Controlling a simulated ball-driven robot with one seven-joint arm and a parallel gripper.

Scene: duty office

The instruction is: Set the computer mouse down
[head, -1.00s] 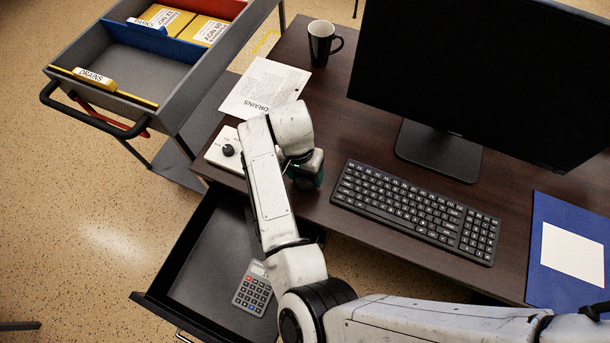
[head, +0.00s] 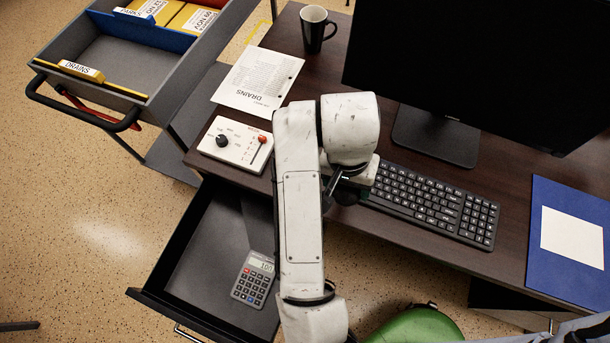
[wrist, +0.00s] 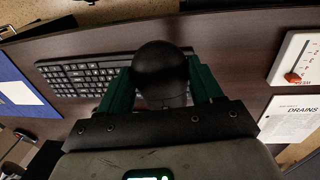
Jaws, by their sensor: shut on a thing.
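My gripper (wrist: 160,85) is shut on the black computer mouse (wrist: 161,68), with a green finger on either side of it in the wrist view. The mouse is a smooth, rounded black shape. In the head view the mouse (head: 346,196) is mostly hidden behind my arm, and a dark part shows beside the left end of the keyboard (head: 430,205). The dark brown desk (head: 285,85) is beneath. I cannot tell whether the mouse touches the desk.
A white control box (head: 236,144) and a DRAINS sheet (head: 257,80) lie on the desk to the left. A mug (head: 314,30), monitor (head: 450,70) and blue folder (head: 570,205) also stand or lie there. An open drawer (head: 205,245) holds a calculator (head: 255,280).

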